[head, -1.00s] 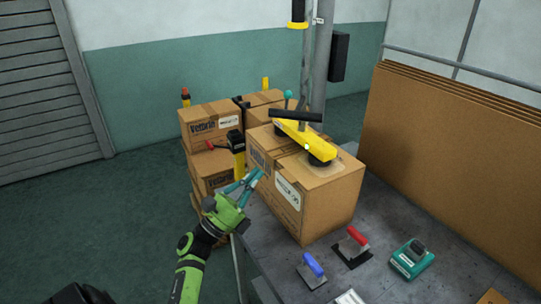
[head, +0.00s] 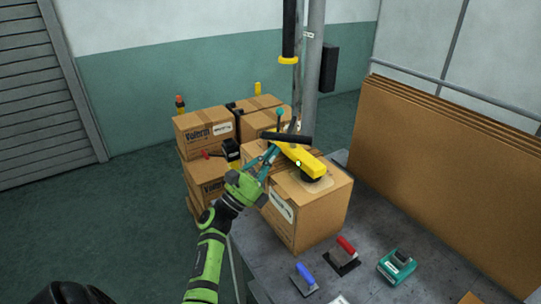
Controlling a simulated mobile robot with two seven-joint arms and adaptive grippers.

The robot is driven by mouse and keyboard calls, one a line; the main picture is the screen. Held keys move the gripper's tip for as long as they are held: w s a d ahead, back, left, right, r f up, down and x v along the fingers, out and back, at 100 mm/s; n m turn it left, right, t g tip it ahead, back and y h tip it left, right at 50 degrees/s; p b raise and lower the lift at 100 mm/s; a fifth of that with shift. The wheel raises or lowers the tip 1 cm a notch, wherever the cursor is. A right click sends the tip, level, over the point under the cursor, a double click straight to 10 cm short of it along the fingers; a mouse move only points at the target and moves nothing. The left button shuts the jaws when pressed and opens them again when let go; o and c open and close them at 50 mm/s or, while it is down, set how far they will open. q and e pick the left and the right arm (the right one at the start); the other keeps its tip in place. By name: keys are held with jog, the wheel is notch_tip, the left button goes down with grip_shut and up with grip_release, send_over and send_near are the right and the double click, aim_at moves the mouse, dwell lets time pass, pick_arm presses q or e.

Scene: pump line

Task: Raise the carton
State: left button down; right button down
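The carton (head: 322,215) is a brown box with a white label on the grey bench. A yellow lifter (head: 302,158) with round black suction cups rests on its top. A black handle bar (head: 287,137) crosses above the lifter, beside a lever with a teal knob (head: 279,112). My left gripper (head: 267,157) has teal fingers spread apart, at the carton's upper left edge, just below the bar's left end. I see nothing between them; whether they touch the bar or lifter I cannot tell. My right gripper is out of view.
A blue-handled tool (head: 304,276), a red-handled tool (head: 343,256) and a teal device (head: 397,266) lie on the bench (head: 262,262) in front. More cartons (head: 204,133) are stacked behind left. A grey post (head: 312,70) stands behind; flat cardboard sheets (head: 440,150) lean at right.

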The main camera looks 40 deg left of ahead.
pick_arm(q)
notch_tip(320, 180, up, 7)
jog(key=p, duration=0.2)
jog(key=shift+r, duration=0.15)
jog(key=shift+f, duration=0.2)
